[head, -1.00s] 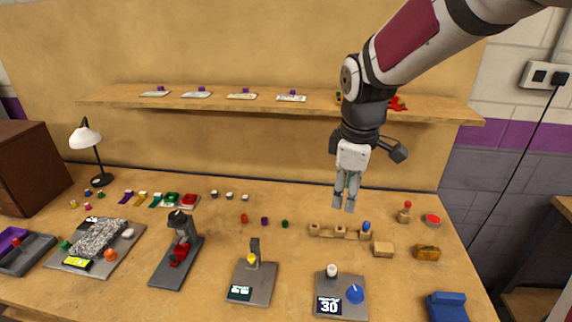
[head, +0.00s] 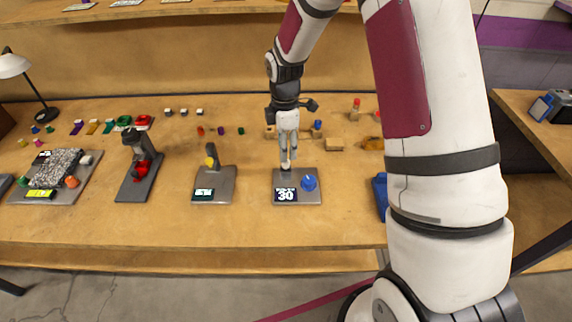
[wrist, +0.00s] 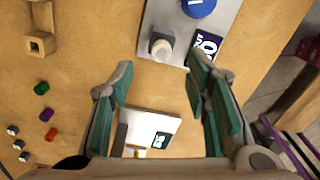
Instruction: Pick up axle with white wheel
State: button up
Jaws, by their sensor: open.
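A small white round piece (wrist: 161,47), which looks like the white wheel, stands on a grey plate (wrist: 160,18) in the wrist view. The plate also has a blue knob (wrist: 198,6) and a dark display reading 30 (head: 286,195). My gripper (wrist: 160,66) is open and empty, its green-padded fingers pointing down toward the plate. The white piece shows just beyond and between the fingertips. In the head view my gripper (head: 287,160) is right over the back of this plate and largely covers the white piece. Whether the fingers touch it, and any axle under the wheel, I cannot tell.
A grey plate with a yellow knob (head: 211,161) stands to the left, and a red-and-black device (head: 140,160) farther left. Wooden blocks (wrist: 40,30) lie behind, partly hidden by my arm in the head view. A blue object (head: 380,190) is at the right. The front table strip is clear.

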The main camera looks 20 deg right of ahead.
aim_at(286, 169)
jog(key=shift+s+f+p, duration=0.15)
jog(key=shift+f+p, duration=0.4)
jog(key=shift+f, duration=2.8)
grip_shut()
